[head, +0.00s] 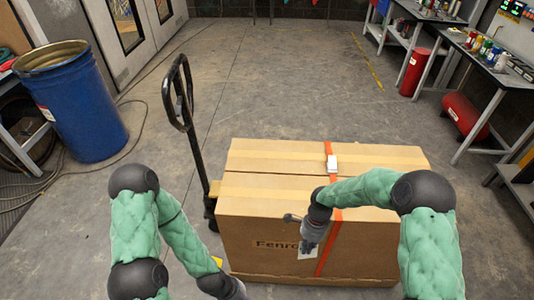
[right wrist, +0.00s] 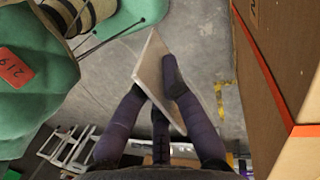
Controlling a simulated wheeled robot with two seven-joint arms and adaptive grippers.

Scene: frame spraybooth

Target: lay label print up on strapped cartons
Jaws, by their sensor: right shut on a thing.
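Two brown cartons (head: 262,225) stand close together, with an orange strap (head: 328,250) over the top and down the front. A white buckle (head: 332,162) sits on the strap. My right gripper (head: 308,243) is in front of the near carton's front face, beside the strap. It is shut on a thin pale label (right wrist: 153,65), held tilted between the fingers and apart from the carton (right wrist: 268,60) in the right wrist view. I cannot make out any print on it. My left gripper (head: 236,290) is at the bottom edge, mostly cut off; its fingers are unclear.
A black pallet-truck handle (head: 180,95) rises left of the cartons. A blue drum (head: 80,105) stands at the left. Workbenches (head: 480,60) with bottles and red cylinders (head: 415,72) line the right. The floor behind the cartons is clear.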

